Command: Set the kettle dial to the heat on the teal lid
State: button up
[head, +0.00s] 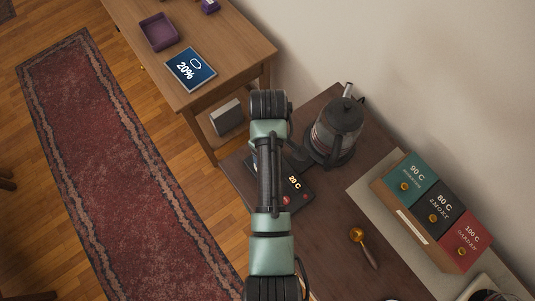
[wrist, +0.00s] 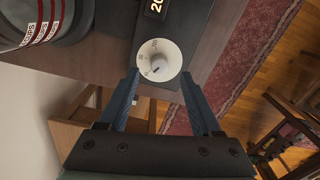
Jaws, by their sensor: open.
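The kettle (head: 338,128) is glass with a dark lid and stands on the dark counter, right of my arm. Its control panel (head: 296,190) reads "20 C"; my arm covers part of it. The white round dial (wrist: 149,53) with a pale centre knob (wrist: 159,64) shows in the wrist view; its marks are too small to read. The teal lid (head: 415,170) reads 90 C and has a gold knob. My gripper (wrist: 159,74) is open, its two blue fingers apart on either side of the dial's near part; contact cannot be told. The head view hides the fingertips.
A black lid (head: 444,201) reading 80 C and a red lid (head: 470,236) reading 100 C sit beside the teal one on a wooden box. A gold scoop (head: 358,237) lies on the counter. A wooden table (head: 225,35) holds a purple tray (head: 158,32) and a "20%" tablet (head: 191,70).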

jog(key=shift+f, duration=2.05)
jog(key=shift+c, duration=0.3)
grip_shut()
